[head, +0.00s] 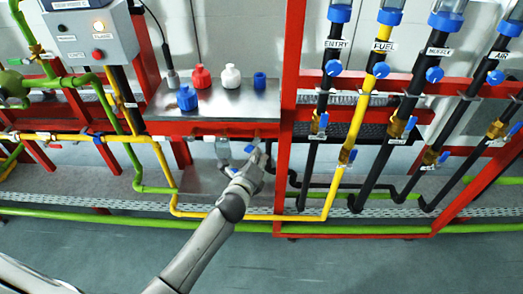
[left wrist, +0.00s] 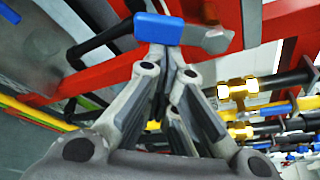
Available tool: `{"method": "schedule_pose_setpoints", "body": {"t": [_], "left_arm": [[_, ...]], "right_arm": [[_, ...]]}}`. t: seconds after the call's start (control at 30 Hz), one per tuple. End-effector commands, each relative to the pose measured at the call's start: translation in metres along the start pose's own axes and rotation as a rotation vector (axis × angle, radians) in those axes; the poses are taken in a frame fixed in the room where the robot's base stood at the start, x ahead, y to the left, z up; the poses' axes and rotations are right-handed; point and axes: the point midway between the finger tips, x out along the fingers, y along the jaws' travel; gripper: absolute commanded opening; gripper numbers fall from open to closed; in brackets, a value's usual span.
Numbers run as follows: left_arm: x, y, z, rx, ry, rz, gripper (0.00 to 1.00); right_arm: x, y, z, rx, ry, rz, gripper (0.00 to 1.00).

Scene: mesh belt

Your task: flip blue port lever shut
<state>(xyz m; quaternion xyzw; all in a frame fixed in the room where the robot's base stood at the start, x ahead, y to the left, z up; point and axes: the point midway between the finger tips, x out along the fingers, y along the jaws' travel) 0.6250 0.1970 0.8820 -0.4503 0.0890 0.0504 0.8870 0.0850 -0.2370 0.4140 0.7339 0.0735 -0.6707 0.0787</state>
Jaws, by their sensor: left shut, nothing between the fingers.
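My left gripper (head: 256,160) reaches in under the red-framed shelf, with its fingers closed together and nothing between them. A small blue lever (head: 249,149) shows right at its fingertips in the head view. In the left wrist view a blue lever (left wrist: 158,30) lies across the tips of my left gripper (left wrist: 160,58), with a grey metal part at its right end. The fingertips look very close to the lever; I cannot tell whether they touch it. The fingers hide part of the lever's mount. My right gripper is in neither view.
A shelf (head: 215,106) above holds red, white and blue bottles. A red post (head: 287,130) stands close on the right, with labelled pipes and blue-handled valves beyond. A yellow pipe (head: 270,217) runs below.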

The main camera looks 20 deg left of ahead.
Motion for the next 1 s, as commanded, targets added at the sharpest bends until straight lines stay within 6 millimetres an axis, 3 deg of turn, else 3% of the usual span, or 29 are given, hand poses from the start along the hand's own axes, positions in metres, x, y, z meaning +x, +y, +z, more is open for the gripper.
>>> {"method": "schedule_pose_setpoints", "body": {"t": [0.03,0.5,0.77,1.0], "left_arm": [[-0.001,-0.004,0.008,0.047,-0.003,0.015,0.0],[-0.007,0.005,0.027,0.467,-0.005,0.162,0.0],[-0.01,0.008,0.035,0.675,-0.006,0.234,0.0],[-0.012,0.011,0.04,0.669,-0.006,0.233,0.0]], "right_arm": [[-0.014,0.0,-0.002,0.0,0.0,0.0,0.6],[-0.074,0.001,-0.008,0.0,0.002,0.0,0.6],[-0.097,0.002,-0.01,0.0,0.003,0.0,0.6],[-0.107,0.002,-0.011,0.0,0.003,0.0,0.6]]}}
